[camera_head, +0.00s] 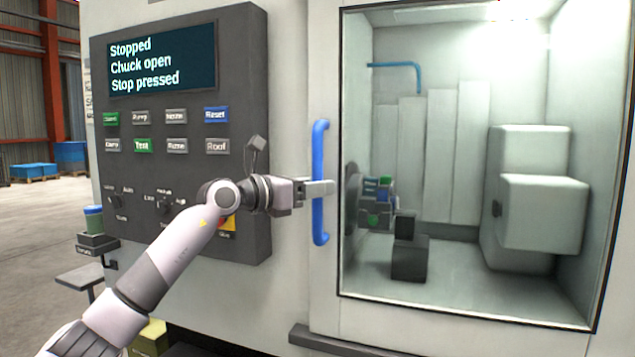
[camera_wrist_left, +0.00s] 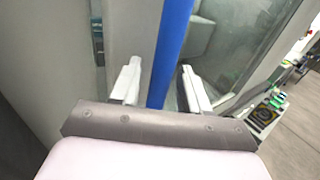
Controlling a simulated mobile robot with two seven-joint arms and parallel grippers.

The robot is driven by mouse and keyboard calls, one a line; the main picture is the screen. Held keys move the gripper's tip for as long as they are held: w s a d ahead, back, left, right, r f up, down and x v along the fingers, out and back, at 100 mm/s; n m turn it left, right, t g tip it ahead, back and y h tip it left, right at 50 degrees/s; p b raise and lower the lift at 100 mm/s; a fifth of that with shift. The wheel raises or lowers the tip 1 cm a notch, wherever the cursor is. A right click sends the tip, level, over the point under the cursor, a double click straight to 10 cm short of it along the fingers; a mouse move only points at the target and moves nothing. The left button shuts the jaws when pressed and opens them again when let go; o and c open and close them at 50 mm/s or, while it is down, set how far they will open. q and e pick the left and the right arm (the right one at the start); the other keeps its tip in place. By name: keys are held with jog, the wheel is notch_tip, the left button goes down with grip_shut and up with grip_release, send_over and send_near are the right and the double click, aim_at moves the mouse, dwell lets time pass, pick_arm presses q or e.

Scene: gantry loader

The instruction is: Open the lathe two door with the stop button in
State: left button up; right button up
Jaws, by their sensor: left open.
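The lathe door (camera_head: 325,275) has a large window and a vertical blue handle (camera_head: 320,145) at its left side. The door looks shut. My left gripper (camera_head: 322,188) is at the middle of the handle with its jaws open. In the left wrist view the blue handle (camera_wrist_left: 171,50) runs between the two open fingers (camera_wrist_left: 160,85), with a gap on each side. The display (camera_head: 163,60) reads Stopped, Chuck open, Stop pressed. A yellow plate with some red (camera_head: 229,225), likely the stop button's, is mostly hidden behind my left wrist. My right gripper is not in view.
The dark control panel (camera_head: 250,90) stands just left of the door, close behind my left arm. Through the window a chuck (camera_head: 352,190) and a pale tailstock-like block (camera_head: 543,213) show. A small stand with a cup (camera_head: 93,219) is at the left. Open floor (camera_head: 35,225) lies beyond.

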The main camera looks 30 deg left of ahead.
pick_arm(q)
jog(key=shift+w+d, duration=0.15)
jog(key=shift+w, duration=0.2)
grip_shut()
